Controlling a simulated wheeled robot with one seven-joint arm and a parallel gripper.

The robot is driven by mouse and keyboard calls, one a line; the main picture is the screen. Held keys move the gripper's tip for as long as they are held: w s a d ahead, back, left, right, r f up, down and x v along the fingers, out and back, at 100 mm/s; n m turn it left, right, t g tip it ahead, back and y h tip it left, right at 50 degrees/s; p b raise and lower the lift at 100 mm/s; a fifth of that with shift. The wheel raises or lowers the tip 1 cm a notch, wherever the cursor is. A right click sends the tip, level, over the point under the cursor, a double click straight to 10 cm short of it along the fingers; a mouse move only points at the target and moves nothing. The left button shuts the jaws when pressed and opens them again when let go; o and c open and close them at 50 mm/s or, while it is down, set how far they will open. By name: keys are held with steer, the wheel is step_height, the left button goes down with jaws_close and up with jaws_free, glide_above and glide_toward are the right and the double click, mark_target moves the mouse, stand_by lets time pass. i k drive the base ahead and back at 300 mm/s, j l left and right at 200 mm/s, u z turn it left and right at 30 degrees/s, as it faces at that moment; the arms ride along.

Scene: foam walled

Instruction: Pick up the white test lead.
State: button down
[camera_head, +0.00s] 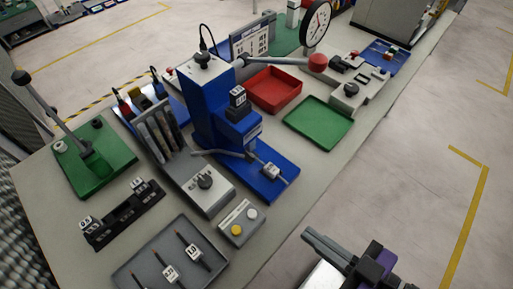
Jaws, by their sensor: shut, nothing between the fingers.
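I cannot make out the white test lead for certain. At the left back of the bench, several upright leads with thin black cables stand together. One has a red body (124,106) and one is dark with a blue part (160,89). A pale body (139,99) shows between them, too small to name surely. My gripper (306,234) is at the bottom right, off the bench's front edge and far from these leads. Its grey fingers are together with nothing between them.
A tall blue press (205,95) with a long lever stands mid-bench, right of the leads. A green lever fixture (98,172) is at the left. A red tray (273,90), a green tray (318,122) and a grey tray (143,264) lie around. The floor at right is clear.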

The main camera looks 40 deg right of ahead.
mark_target(271, 170)
steer(key=k+l+u, duration=0.15)
steer(key=u, duration=0.2)
steer(key=k+l+u, duration=0.1)
steer(key=k+u, duration=0.15)
steer(key=u, duration=0.15)
steer(key=k+u, duration=0.2)
steer(key=u, duration=0.15)
